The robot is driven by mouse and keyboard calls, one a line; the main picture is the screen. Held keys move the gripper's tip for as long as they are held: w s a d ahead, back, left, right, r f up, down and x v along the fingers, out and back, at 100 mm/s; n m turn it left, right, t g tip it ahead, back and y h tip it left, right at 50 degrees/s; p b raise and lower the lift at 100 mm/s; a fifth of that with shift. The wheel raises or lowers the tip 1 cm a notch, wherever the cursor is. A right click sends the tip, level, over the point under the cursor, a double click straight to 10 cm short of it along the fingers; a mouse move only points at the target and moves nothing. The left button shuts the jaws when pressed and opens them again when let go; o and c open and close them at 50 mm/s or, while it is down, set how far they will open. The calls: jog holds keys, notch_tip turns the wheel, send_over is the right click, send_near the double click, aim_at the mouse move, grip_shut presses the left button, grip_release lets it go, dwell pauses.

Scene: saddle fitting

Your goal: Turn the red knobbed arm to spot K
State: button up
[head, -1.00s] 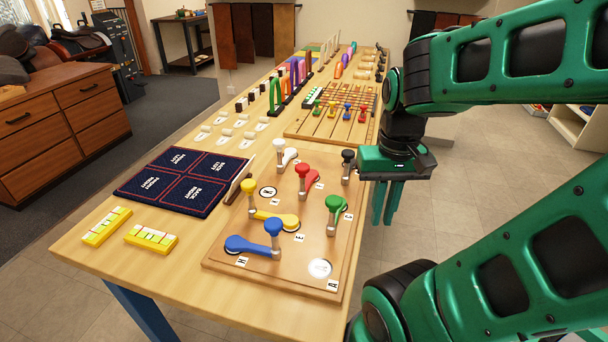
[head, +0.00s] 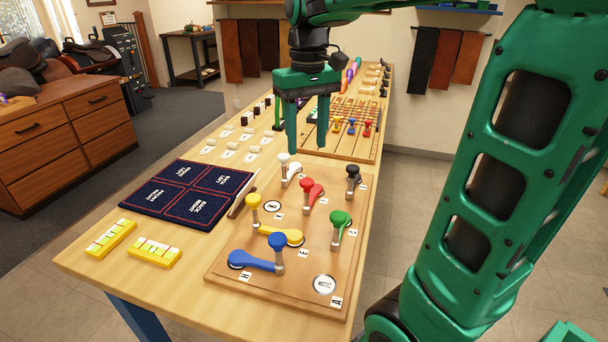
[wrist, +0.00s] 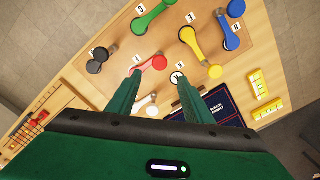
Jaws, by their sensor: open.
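The red knobbed arm (head: 315,194) lies on the wooden board, its upright post topped by a red knob (head: 307,184). In the wrist view the red knob (wrist: 159,62) shows just beyond and between my fingertips, and the red arm's broad end (wrist: 134,73) is beside the left finger. My gripper (head: 306,148) is open and empty, pointing down, above the board's far end. It appears clear of the red knob. The board has round spots, one left of the red arm (head: 271,206) and one at the near right corner (head: 324,284). I cannot tell which is K.
White (head: 284,168), black (head: 353,180), green (head: 339,228), yellow (head: 280,237) and blue (head: 255,262) knobbed arms stand around on the board. A dark blue mat (head: 187,194) and yellow blocks (head: 111,238) lie to the left. Another board (head: 350,140) is behind.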

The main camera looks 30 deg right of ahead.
aim_at(307, 181)
notch_tip(307, 181, down, 10)
jog(key=shift+r, duration=0.1)
dwell(0.4)
grip_shut()
